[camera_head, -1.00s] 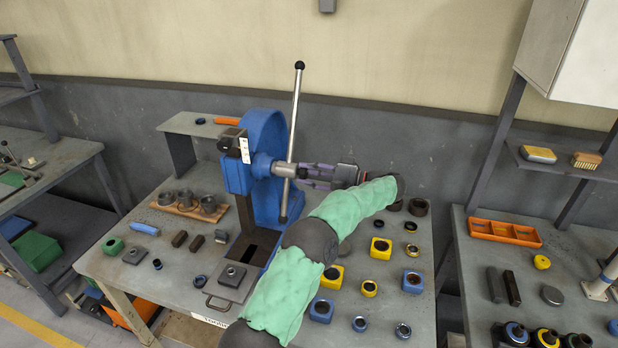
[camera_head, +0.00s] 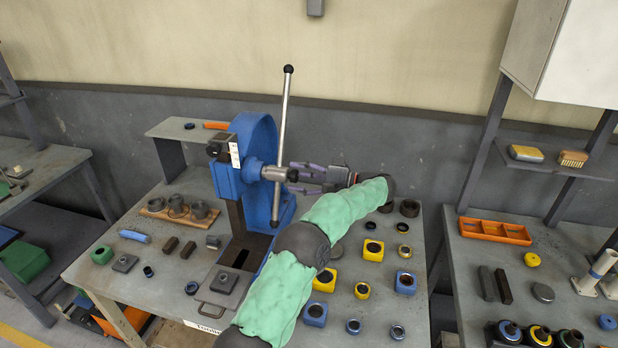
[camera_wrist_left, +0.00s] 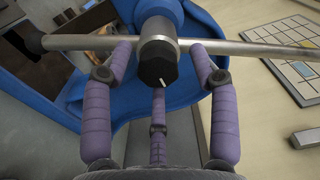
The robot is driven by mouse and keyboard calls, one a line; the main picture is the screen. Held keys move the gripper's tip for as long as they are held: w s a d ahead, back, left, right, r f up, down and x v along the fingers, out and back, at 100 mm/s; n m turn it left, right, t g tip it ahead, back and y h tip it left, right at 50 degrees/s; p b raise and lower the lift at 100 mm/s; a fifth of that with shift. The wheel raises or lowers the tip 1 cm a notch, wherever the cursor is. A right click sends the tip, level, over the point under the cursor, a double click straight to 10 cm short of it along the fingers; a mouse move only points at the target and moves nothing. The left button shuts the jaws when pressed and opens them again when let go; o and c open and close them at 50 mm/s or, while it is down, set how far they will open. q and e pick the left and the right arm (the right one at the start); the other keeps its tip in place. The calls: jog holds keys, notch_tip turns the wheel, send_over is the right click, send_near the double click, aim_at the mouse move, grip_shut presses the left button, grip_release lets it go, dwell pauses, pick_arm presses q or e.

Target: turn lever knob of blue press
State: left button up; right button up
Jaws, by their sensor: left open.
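The blue press (camera_head: 262,135) stands on the workbench in the head view, with its blue body also behind the hub in the left wrist view (camera_wrist_left: 185,85). Its silver lever bar (camera_head: 281,135) stands nearly upright through a round hub (camera_head: 272,172), with a black ball knob (camera_head: 288,69) on top. My left gripper (camera_head: 290,175), with purple fingers, is open at the hub. In the left wrist view, the gripper's fingers (camera_wrist_left: 157,70) spread around the dark hub end (camera_wrist_left: 157,65), the bar crossing just beyond their tips. Whether they touch is unclear. My right gripper is out of view.
Yellow and blue blocks (camera_head: 373,250) and rings lie on the bench, right of my arm. Grey cups on a wooden board (camera_head: 167,214) stand left of the press. An orange tray (camera_head: 494,231) is on the right bench. The space around the upper lever is clear.

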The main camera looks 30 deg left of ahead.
aim_at(297, 176)
pick_arm(q)
jog(key=v, duration=0.5)
jog(key=shift+v, duration=1.15)
